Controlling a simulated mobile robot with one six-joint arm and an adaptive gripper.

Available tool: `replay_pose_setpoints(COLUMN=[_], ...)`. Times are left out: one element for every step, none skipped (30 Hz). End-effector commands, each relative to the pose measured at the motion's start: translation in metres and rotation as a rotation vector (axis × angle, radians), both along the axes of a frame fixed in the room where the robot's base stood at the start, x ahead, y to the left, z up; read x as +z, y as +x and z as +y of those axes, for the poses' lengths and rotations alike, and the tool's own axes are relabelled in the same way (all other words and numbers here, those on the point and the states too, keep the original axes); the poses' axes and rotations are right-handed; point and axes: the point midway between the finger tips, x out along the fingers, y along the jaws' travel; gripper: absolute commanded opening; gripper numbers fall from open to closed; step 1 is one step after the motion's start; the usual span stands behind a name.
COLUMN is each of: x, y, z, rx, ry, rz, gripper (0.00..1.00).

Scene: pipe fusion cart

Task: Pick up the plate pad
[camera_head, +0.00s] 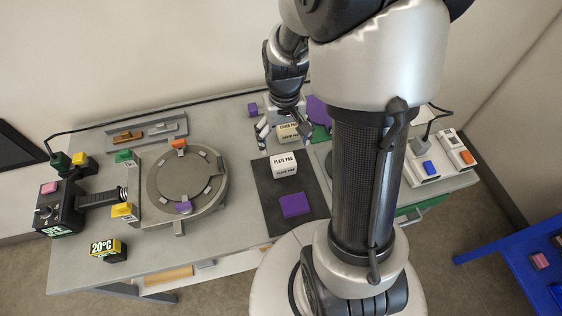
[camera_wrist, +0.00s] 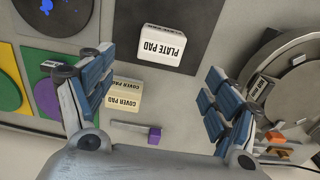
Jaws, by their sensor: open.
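The plate pad (camera_head: 284,165) is a white block with its name printed in black. It stands on a dark mat (camera_head: 266,204) on the bench in the head view. It also shows in the wrist view (camera_wrist: 162,45), upside down, beyond the fingertips. My gripper (camera_head: 272,132) is behind the pad in the head view, at the far side of the mat. In the wrist view its two fingers (camera_wrist: 160,85) are spread wide with nothing held between them. The fingers do not touch the plate pad.
A cream cover pad (camera_head: 288,132) stands close behind the plate pad, near my gripper; it shows between the fingers in the wrist view (camera_wrist: 124,98). A round clamp fixture (camera_head: 187,180) stands left. My arm hides part of the bench's right.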

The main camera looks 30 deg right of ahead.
Motion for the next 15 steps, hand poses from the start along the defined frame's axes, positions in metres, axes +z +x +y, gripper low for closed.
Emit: replay_pose_setpoints(x=[-0.015, -0.021, -0.028, -0.033, -0.037, -0.042, -0.045, -0.047, -0.049, -0.05, -0.051, -0.052, -0.053, -0.055, -0.059], y=[-0.001, -0.001, -0.001, -0.001, -0.001, -0.001, -0.001, -0.001, 0.0, 0.0, 0.0, 0.0, -0.001, -0.001, -0.001], z=[0.001, 0.0, 0.001, 0.001, 0.0, 0.0, 0.001, 0.0, 0.0, 0.0, 0.0, 0.0, 0.0, 0.001, 0.001], rx=[0.0, 0.0, 0.0, 0.0, 0.0, 0.0, 0.0, 0.0, 0.0, 0.0, 0.0, 0.0, 0.0, 0.0, 0.0], ry=[0.001, 0.001, 0.001, 0.001, 0.001, 0.001, 0.001, 0.001, 0.0, 0.0, 0.0, 0.0, 0.0, 0.0, 0.001], rz=[0.005, 0.004, 0.005, 0.004, 0.003, 0.003, 0.003, 0.002, 0.0, 0.0, 0.0, 0.0, 0.0, 0.001, 0.002], gripper=[0.82, 0.82, 0.82, 0.82, 0.82, 0.82, 0.82, 0.82, 0.82, 0.82, 0.82, 0.82, 0.82, 0.82, 0.82])
